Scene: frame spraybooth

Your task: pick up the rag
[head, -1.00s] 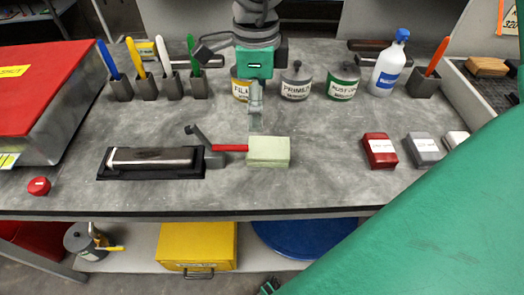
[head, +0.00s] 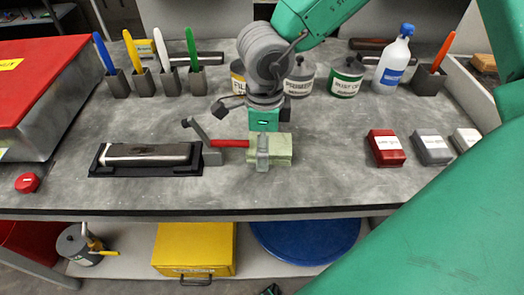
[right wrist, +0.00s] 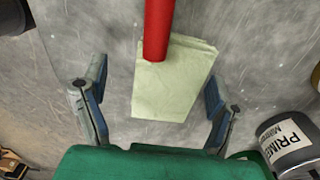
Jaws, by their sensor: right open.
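The rag (head: 284,150) is a pale green folded cloth lying on the grey bench, right of the sanding-block-like tool. My right gripper (head: 263,152) is pointed down over the rag in the head view and hides part of it. In the right wrist view the rag (right wrist: 170,95) lies between my two spread fingers, with a gap on each side. A red handle (right wrist: 158,30) crosses over the rag's edge in that view. My right gripper is open and holds nothing.
Labelled cans (head: 346,78) and a white bottle (head: 391,65) stand behind. Red (head: 386,148) and grey blocks sit right. Bare bench lies between rag and blocks.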

